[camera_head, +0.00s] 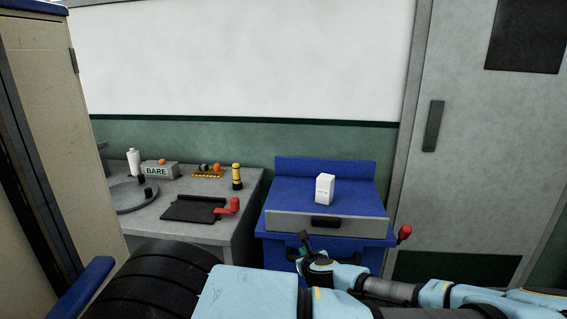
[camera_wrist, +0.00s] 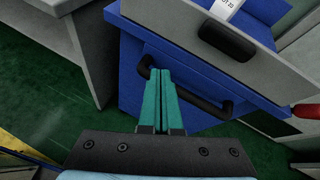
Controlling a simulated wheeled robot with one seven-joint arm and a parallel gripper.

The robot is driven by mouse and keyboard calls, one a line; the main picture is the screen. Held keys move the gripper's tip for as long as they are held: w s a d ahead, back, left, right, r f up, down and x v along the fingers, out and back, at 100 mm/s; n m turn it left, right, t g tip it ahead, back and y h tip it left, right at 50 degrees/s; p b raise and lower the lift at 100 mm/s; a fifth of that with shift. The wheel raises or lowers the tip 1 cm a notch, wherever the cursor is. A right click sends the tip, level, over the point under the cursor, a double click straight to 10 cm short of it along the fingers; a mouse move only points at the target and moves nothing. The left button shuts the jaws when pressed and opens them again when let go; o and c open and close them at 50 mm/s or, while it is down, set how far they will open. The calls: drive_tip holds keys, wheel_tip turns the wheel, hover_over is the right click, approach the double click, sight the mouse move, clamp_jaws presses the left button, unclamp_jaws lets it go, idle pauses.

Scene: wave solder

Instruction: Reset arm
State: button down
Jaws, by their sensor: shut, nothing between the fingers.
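My gripper shows in the wrist view (camera_wrist: 161,75) with its two green fingers closed together and nothing between them. In that view the fingertips overlap the black bar handle (camera_wrist: 205,105) on the front of the blue cabinet (camera_wrist: 132,75); I cannot tell whether they touch it. In the head view my light-blue arm reaches across the bottom of the picture. My gripper (camera_head: 303,240) is in front of the blue cabinet's lower front there, below the grey drawer (camera_head: 280,223). The fingers look small and dark in the head view.
A white box (camera_head: 325,188) stands on the blue cabinet top. A grey bench (camera_head: 203,232) to the left holds a black pad (camera_head: 190,209), a red-handled tool (camera_head: 230,206), a yellow-black bottle (camera_head: 237,177) and a BARE block (camera_head: 160,169). A grey door (camera_head: 465,130) is at right.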

drive_tip(key=s+a+f+n+g+y, duration=0.25)
drive_tip(key=s+a+n+g, duration=0.7)
drive_tip(key=n, duration=0.75)
drive_tip(key=s+a+r+n+h, duration=0.2)
drive_tip(key=r+n, duration=0.5)
drive_tip(key=r, duration=0.4)
drive_tip(key=s+a+r+n+g+h+b, duration=0.1)
drive_tip(key=s+a+r+n+h, duration=0.1)
drive_tip(key=r+n, duration=0.5)
wheel_tip(320, 180, up, 5)
drive_tip(key=shift+s+a+f, duration=0.15)
drive_tip(key=shift+s+a, duration=0.05)
drive_tip(key=shift+a, duration=0.45)
